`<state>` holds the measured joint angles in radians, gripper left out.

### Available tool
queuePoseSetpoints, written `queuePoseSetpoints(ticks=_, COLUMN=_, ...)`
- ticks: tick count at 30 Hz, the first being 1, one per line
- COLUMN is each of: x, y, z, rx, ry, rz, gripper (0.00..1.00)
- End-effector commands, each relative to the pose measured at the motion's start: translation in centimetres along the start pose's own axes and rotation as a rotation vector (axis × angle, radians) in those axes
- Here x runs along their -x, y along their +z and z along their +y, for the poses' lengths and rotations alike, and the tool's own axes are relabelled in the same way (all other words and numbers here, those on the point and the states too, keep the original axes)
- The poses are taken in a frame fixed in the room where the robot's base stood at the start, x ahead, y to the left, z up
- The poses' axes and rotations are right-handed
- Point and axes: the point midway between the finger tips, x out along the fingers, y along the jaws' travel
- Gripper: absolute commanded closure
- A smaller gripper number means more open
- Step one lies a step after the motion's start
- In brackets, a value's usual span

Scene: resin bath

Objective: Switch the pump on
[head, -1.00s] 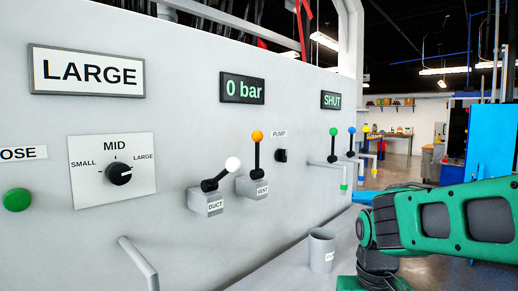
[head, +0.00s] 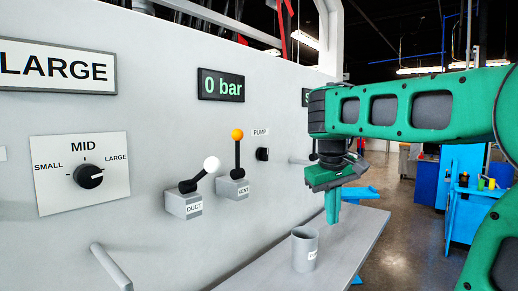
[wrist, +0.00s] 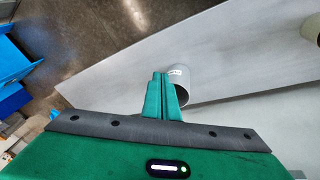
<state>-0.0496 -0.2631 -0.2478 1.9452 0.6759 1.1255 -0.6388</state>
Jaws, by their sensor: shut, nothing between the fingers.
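The pump switch (head: 262,154) is a small black knob on the grey panel, under the label PUMP (head: 260,132). It is right of the orange-tipped VENT lever (head: 237,150). The knob's exact setting is too small to read. My gripper (head: 332,218) points down over the grey ledge, to the right of the switch and apart from it. In the wrist view its green fingers (wrist: 161,76) are together with nothing between them, above the ledge beside a grey cup. The switch does not show in the wrist view.
The grey cup (head: 304,249) stands on the ledge (head: 345,245) below the panel. The white-tipped DUCT lever (head: 199,178) and a size dial (head: 88,175) are further left. A display (head: 221,85) reads 0 bar. A pipe handle (head: 111,267) juts out at lower left.

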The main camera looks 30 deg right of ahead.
Motion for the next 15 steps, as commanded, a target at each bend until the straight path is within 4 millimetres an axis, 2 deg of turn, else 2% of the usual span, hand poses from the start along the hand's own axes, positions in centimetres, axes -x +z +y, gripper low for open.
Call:
queuePoseSetpoints(ticks=1, x=1.9, y=-2.8, z=-0.1, rx=0.037, ry=0.015, rz=0.032, gripper=1.0)
queuePoseSetpoints(ticks=6, x=8.5, y=-10.0, z=-1.0, rx=0.157, ry=0.06, rz=0.132, gripper=1.0)
queuePoseSetpoints(ticks=10, x=13.4, y=-14.2, z=-3.2, rx=0.246, ry=0.079, rz=0.209, gripper=1.0)
queuePoseSetpoints(ticks=15, x=18.7, y=-17.4, z=-6.7, rx=0.343, ry=0.088, rz=0.3, gripper=1.0)
